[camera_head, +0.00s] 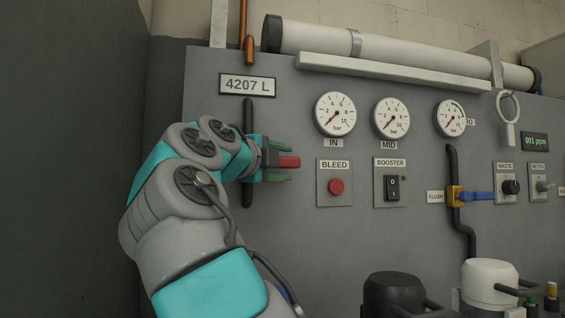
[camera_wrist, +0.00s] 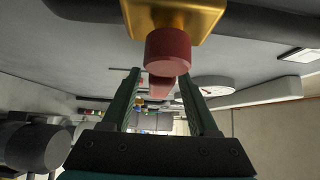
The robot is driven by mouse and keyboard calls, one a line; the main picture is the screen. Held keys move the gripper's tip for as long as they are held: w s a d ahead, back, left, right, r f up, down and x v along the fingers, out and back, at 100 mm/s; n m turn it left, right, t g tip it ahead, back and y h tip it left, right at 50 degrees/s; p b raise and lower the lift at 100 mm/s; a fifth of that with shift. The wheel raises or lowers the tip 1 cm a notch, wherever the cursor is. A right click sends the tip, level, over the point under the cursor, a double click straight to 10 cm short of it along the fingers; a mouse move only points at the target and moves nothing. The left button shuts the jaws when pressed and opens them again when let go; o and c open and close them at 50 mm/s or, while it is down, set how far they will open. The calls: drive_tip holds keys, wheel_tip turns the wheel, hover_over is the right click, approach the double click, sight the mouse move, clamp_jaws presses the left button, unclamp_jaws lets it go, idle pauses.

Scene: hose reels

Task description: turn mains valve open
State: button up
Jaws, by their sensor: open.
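The mains valve has a red handle (camera_head: 290,162) that points to the right, across a vertical black pipe (camera_head: 247,195). In the wrist view its red hub (camera_wrist: 168,52) sits in front of a brass body (camera_wrist: 190,18). My gripper (camera_head: 279,159) is at the valve with its green fingers apart, one above and one below the handle. In the wrist view the handle lies between the fingers of the gripper (camera_wrist: 160,80). I cannot tell whether either finger touches it. My gripper hides the valve body in the head view.
Right of my gripper is the BLEED plate with a red button (camera_head: 336,187), then the BOOSTER switch (camera_head: 392,188). Gauges (camera_head: 335,114) sit above them. A blue FLUSH handle (camera_head: 477,196) is farther right. A dark wall (camera_head: 70,160) stands close on the left.

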drive_tip(key=shift+c, duration=0.3)
clamp_jaws()
idle(1.1)
